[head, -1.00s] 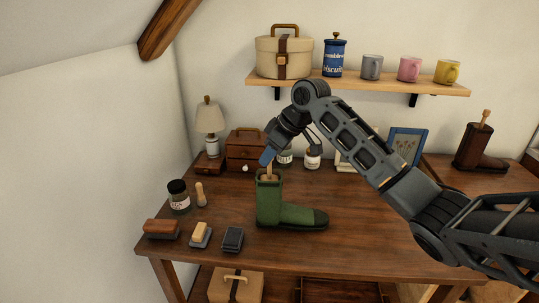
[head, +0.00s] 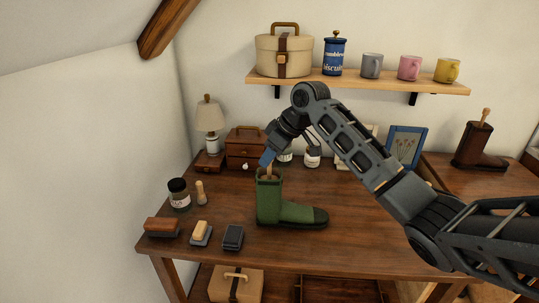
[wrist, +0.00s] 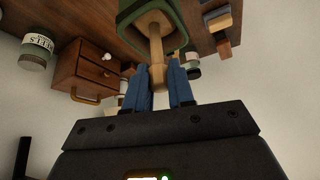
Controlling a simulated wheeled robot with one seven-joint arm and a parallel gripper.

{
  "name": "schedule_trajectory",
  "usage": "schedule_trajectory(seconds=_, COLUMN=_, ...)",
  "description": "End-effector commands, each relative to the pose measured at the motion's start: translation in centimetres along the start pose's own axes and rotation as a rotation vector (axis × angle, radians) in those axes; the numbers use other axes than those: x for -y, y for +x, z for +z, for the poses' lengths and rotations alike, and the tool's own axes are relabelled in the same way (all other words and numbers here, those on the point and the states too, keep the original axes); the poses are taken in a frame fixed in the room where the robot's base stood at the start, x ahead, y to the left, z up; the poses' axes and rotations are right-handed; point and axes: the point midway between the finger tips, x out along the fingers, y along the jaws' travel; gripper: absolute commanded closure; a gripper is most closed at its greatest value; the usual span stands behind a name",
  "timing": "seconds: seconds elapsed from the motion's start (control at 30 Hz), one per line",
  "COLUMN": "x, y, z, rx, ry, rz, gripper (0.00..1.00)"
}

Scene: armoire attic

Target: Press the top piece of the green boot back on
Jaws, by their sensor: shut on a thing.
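The green boot (head: 270,205) stands upright on the wooden table, its toe pointing right. A light wooden piece (head: 268,173) with a shaft rises from its open top. In the wrist view this wooden piece (wrist: 157,75) has a wider collar between my blue fingers, and its shaft runs into the boot opening (wrist: 125,14). My gripper (head: 266,158) is directly above the boot and shut on the wooden piece; its fingers also show in the wrist view (wrist: 160,88). The inside of the boot below the rim is mostly hidden.
A brown chest (head: 245,148), a lamp (head: 209,120) and jars stand behind the boot. Brushes, a dark jar (head: 178,193) and a wooden peg (head: 200,193) lie or stand at left. A shelf (head: 370,84) hangs above.

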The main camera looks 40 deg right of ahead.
Motion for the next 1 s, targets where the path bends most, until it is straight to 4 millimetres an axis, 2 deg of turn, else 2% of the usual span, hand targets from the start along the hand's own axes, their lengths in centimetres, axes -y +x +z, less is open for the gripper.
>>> schedule_trajectory(seconds=0.73, x=0.0, y=0.22, z=0.12, rx=-0.001, ry=0.0, rz=0.0, gripper=1.0)
schedule_trajectory(seconds=0.77, x=0.0, y=0.22, z=0.12, rx=-0.001, ry=0.0, rz=0.0, gripper=0.76)
schedule_trajectory(seconds=1.0, x=-0.01, y=0.22, z=0.14, rx=0.0, ry=0.0, rz=0.0, gripper=0.53)
